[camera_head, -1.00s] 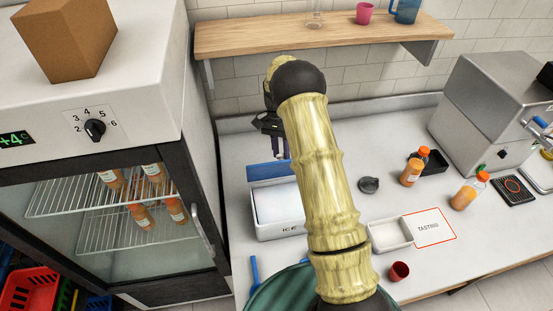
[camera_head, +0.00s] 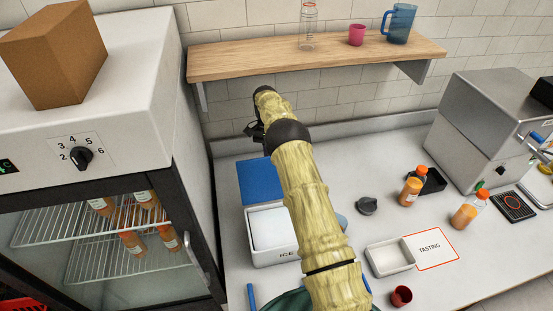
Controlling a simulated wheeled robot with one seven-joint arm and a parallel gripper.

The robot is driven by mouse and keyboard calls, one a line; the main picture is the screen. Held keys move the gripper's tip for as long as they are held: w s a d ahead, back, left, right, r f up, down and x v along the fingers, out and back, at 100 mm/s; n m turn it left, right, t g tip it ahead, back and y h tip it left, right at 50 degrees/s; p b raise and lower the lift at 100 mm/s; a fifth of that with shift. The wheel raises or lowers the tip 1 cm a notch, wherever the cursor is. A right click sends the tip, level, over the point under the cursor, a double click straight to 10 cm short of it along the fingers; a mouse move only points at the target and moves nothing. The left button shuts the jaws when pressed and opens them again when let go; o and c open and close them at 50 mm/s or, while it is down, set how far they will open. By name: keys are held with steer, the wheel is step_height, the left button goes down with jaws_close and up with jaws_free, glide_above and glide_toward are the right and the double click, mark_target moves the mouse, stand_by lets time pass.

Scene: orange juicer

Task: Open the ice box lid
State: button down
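The ice box (camera_head: 287,255) is a white box marked ICE on the counter, left of my arm. Its blue lid (camera_head: 260,181) is raised at the back edge and tilted backward, so its broad blue face shows. The box is uncovered, with a pale white surface (camera_head: 270,228) showing inside. My gripper (camera_head: 254,131) is beyond the lid, near the back wall, and appears apart from it. It is small, dark and partly hidden by my arm, so I cannot tell whether its fingers are open or shut.
A fridge (camera_head: 90,150) stands close on the left. A wooden shelf (camera_head: 300,62) is on the wall above my gripper. A white tray (camera_head: 390,257), a grey round cap (camera_head: 366,206), orange bottles (camera_head: 464,216) and a red cup (camera_head: 401,296) stand to the right.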

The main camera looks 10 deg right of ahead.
steer(key=shift+a+f, duration=0.45)
steer(key=shift+a, duration=0.15)
steer(key=c, duration=1.4)
jaws_free()
steer(key=shift+w+a+f, duration=0.1)
steer(key=shift+w, duration=0.1)
steer(key=o, duration=0.3)
steer(key=shift+w+a+f, duration=0.1)
steer(key=shift+w, duration=0.15)
steer(key=shift+d+r, duration=0.2)
steer(key=shift+d, duration=0.05)
